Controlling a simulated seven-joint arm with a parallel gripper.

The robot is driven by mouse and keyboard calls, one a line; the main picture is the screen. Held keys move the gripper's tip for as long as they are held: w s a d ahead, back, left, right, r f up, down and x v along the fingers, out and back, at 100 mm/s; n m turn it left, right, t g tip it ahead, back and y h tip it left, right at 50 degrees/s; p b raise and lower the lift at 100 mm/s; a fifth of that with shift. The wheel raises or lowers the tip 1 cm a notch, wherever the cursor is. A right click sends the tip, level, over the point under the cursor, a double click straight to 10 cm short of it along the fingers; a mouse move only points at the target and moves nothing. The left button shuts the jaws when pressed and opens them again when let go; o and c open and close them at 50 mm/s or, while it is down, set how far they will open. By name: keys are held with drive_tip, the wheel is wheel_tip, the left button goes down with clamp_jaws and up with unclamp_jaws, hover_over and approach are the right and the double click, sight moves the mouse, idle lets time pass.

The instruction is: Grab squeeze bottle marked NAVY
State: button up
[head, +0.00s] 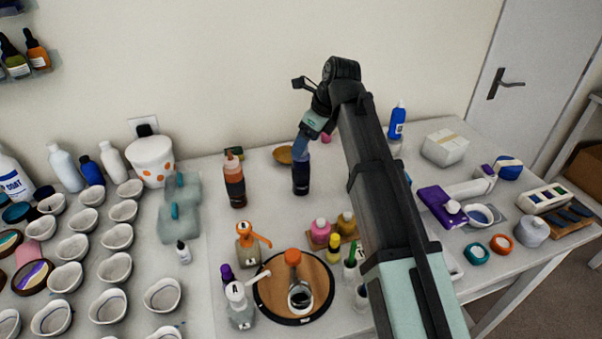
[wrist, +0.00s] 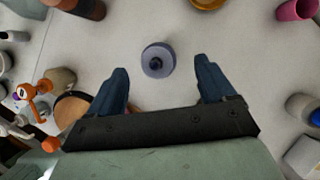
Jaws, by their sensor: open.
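A dark navy squeeze bottle (head: 301,177) stands upright on the table near the back wall, with a small dark label too small to read. My gripper (head: 303,146) is directly above it in the head view, pointing down, and hides its top. In the wrist view my gripper (wrist: 161,66) is open and empty, with its two blue fingers apart. The bottle shows there from above as a round blue-grey top with a dark tip (wrist: 157,60), lying between and slightly ahead of the fingertips. I see no contact between fingers and bottle.
A brown bottle (head: 234,180) stands to the left and an orange-brown dish (head: 284,155) behind. Pink (head: 320,231) and amber bottles stand in front, near a round wooden turntable (head: 318,276). A bright blue bottle (head: 397,120) stands to the right. The table right around the navy bottle is clear.

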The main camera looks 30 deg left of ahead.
sight(301, 166)
drive_tip(key=shift+x, duration=2.5)
drive_tip(key=shift+s+d, duration=0.1)
clamp_jaws()
